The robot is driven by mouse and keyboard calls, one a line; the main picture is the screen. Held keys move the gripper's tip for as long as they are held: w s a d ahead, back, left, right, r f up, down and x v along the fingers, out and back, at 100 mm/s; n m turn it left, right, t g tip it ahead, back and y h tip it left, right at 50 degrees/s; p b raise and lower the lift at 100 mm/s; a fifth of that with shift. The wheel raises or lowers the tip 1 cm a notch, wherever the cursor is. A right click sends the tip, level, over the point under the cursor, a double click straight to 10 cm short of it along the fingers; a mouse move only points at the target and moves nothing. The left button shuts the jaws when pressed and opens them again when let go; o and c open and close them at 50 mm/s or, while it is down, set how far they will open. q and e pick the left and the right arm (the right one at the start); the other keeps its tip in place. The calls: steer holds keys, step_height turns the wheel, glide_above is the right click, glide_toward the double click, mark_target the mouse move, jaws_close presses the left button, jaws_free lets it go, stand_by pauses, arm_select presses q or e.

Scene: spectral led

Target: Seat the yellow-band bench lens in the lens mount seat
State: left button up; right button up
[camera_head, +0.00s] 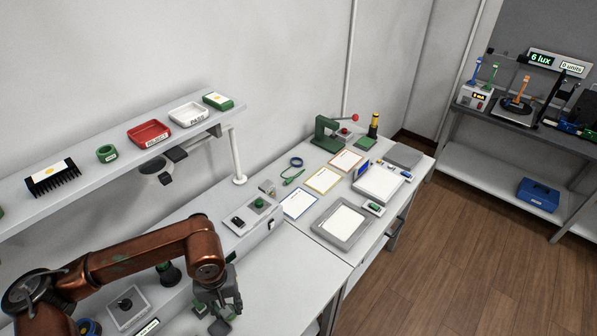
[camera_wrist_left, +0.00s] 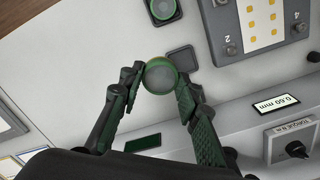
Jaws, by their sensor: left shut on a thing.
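My left gripper (camera_head: 224,303) reaches in from the left in the head view, low over the bench. In the left wrist view my left gripper (camera_wrist_left: 160,90) is shut on a round lens (camera_wrist_left: 159,74) with a grey face and a green rim. Just beyond the lens is a dark square pad (camera_wrist_left: 181,57), and near the top edge a round green-rimmed piece sits in a dark square holder (camera_wrist_left: 163,9). I cannot tell which of these is the lens mount seat. My right gripper is in neither view.
A panel with yellow squares (camera_wrist_left: 262,20) and a torque unit (camera_wrist_left: 293,142) lie to the right in the wrist view. A shelf (camera_head: 75,190) with trays overhangs the bench. A control box (camera_head: 252,222) stands right of my gripper. The bench front (camera_head: 290,270) is clear.

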arm_select(q)
steer(key=shift+w+a+f+m, duration=0.15)
steer(key=shift+w+a+m, duration=0.45)
steer(key=shift+w, duration=0.25)
steer(key=shift+w+a+f+m, duration=0.1)
steer(key=shift+w+a+m, duration=0.3)
steer(key=shift+w+m, duration=0.35)
steer(key=s+d+r+n, duration=0.1)
steer(key=s+d+n, duration=0.1)
steer(key=s+n, duration=0.4)
steer(key=s+d+r+n, duration=0.1)
steer(key=s+d+n, duration=0.2)
steer(key=s, duration=0.6)
steer(key=shift+n, duration=1.35)
glide_above(220, 328)
steer(key=f, duration=0.6)
steer(key=f+p, duration=0.1)
steer(key=f, duration=0.2)
steer(key=shift+s+d, duration=0.25)
steer(key=shift+s, duration=0.15)
steer(key=shift+w+a+f, duration=0.15)
steer(key=shift+w+f, duration=0.05)
steer(key=shift+f, duration=0.75)
steer(key=shift+w+a+f, duration=0.1)
steer(key=shift+w+f, duration=0.05)
steer(key=shift+f, duration=0.75)
steer(key=o, duration=1.2)
